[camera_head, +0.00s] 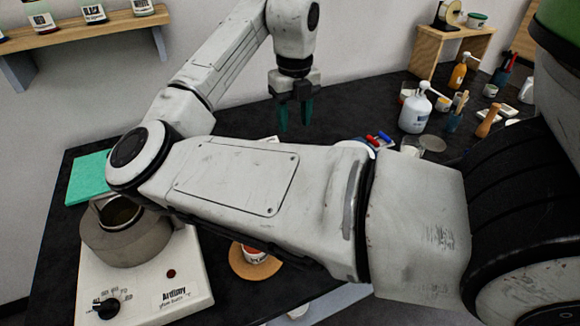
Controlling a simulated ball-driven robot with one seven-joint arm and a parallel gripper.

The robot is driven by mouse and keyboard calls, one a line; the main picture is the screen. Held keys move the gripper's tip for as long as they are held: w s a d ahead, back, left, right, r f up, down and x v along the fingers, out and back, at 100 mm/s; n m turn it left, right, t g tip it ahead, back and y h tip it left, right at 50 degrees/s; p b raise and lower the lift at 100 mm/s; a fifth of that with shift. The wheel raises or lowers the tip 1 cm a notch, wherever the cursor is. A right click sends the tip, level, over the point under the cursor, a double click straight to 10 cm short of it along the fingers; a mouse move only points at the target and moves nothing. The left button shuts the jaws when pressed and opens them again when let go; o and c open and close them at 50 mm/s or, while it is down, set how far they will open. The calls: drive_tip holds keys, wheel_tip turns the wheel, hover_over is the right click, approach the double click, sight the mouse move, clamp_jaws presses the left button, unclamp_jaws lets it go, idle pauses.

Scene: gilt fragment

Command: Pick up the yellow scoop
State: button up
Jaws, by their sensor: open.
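My gripper (294,115) hangs above the far part of the dark table, its two teal fingers pointing down and apart, with nothing between them. I cannot make out a yellow scoop in this view. My own arm crosses the middle of the picture and hides much of the table beneath it.
A hot plate (150,290) with a metal pot (125,235) stands at the front left, near a teal mat (88,178). A white pump bottle (414,112), an orange bottle (459,72) and several tools crowd the right. A wooden shelf (85,30) is on the wall.

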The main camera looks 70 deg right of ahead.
wheel_tip(320, 180, down, 10)
drive_tip(key=shift+a+f+p, duration=0.15)
drive_tip(key=shift+f+p, duration=0.1)
drive_tip(key=shift+p, duration=0.35)
drive_tip(key=shift+c, duration=0.2)
clamp_jaws()
